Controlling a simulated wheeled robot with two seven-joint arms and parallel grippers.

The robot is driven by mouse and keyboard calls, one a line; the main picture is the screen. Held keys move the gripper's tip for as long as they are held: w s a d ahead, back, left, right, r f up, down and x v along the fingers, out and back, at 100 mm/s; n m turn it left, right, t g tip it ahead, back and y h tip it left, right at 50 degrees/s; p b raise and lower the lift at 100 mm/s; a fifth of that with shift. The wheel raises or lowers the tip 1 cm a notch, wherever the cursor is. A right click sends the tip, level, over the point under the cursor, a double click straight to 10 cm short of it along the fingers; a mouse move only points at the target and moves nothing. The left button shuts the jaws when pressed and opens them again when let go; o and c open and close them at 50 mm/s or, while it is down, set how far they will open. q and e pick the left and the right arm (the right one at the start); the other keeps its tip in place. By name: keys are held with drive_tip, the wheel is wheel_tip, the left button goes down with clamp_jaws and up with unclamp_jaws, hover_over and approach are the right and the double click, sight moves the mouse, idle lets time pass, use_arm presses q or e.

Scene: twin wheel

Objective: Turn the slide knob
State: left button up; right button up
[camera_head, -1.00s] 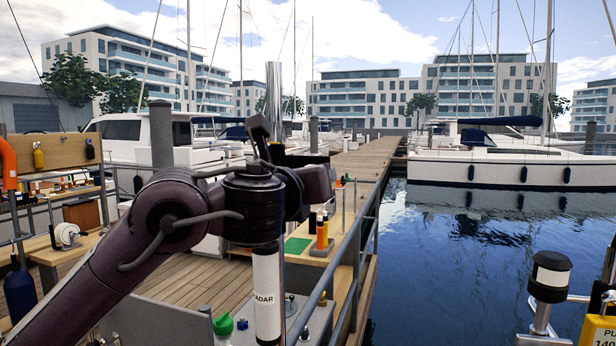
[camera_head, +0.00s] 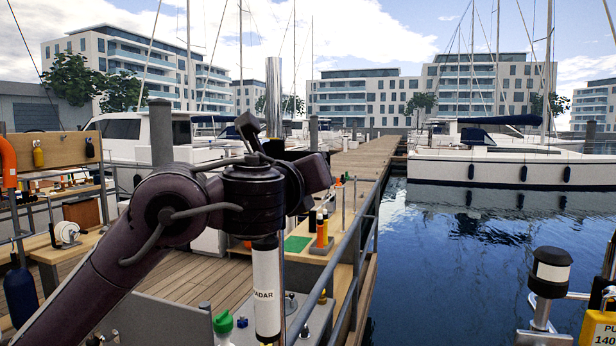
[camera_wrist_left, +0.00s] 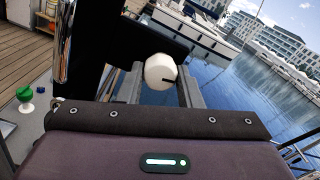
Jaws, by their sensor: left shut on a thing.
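A white, rounded knob (camera_wrist_left: 158,68) with a small dark mark on its lower side shows in the left wrist view. My left gripper (camera_wrist_left: 160,80) has one grey finger on each side of this knob and is shut on it. In the head view my left arm reaches in from the lower left. Its dark wrist hides the gripper and the knob there. My right gripper is in neither view.
A white post marked RADAR (camera_head: 266,290) stands just below my left wrist. A metal railing (camera_head: 357,250) runs along the dock edge beside open water. A black-and-white lamp (camera_head: 550,272) stands at right.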

use_arm(q)
drive_tip(key=shift+r+n+b, duration=0.1)
drive_tip(key=shift+n+b, duration=0.5)
drive_tip(key=shift+n, duration=7.2)
drive_tip(key=o, duration=1)
drive_tip(key=shift+s, duration=0.1)
drive_tip(key=shift+b+v, duration=0.65)
drive_tip(key=shift+v, duration=3.15)
